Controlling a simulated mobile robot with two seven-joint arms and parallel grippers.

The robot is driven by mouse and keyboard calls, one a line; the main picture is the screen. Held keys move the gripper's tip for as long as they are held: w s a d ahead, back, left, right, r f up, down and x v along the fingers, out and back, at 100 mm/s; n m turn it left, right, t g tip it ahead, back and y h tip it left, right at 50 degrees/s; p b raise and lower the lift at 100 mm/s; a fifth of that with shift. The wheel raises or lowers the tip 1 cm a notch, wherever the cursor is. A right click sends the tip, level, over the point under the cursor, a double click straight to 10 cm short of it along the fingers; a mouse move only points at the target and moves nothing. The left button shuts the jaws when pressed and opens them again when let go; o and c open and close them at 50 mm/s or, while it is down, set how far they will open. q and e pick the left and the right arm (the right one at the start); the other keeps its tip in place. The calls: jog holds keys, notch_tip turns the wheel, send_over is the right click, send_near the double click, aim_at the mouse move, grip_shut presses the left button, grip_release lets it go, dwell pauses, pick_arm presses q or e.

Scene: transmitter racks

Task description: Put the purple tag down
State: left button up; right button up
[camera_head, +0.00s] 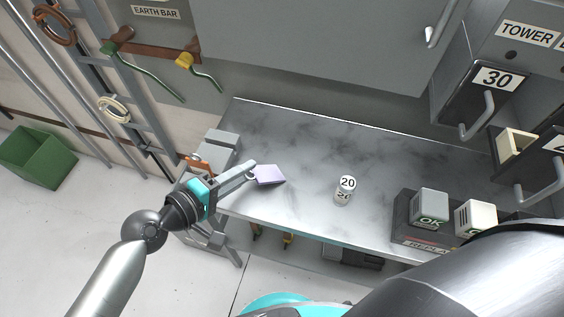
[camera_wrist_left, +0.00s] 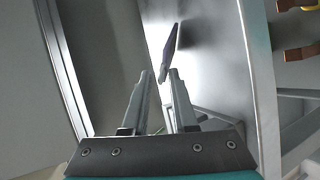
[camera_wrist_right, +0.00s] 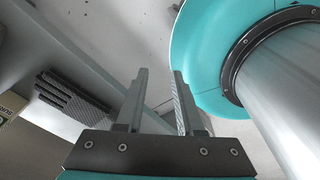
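The purple tag (camera_head: 269,175) is a pale flat square at the left end of the grey bench top (camera_head: 300,150). It looks to be on or just above the bench; I cannot tell which. My left gripper (camera_head: 252,170) is right at the tag's left edge. In the left wrist view the tag (camera_wrist_left: 171,50) shows nearly edge-on, just beyond the left fingertips (camera_wrist_left: 161,75), which stand apart with a narrow gap. Whether they touch the tag is unclear. My right gripper (camera_wrist_right: 159,72) is open and empty, away from the tag.
A white cylinder marked 20 (camera_head: 345,189) stands mid-bench. A dark tray (camera_head: 406,222) with blocks is at the right. A grey cabinet with drawer 30 (camera_head: 492,78) rises at the back right. A green bin (camera_head: 38,157) is on the floor at left. The bench middle is mostly clear.

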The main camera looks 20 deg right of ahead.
dwell(0.3)
pick_arm(q)
notch_tip(320, 180, up, 7)
jog(key=s+a+p, duration=0.1)
jog(key=a+p, duration=0.1)
jog(key=p, duration=0.4)
jog(key=shift+s+a, duration=0.2)
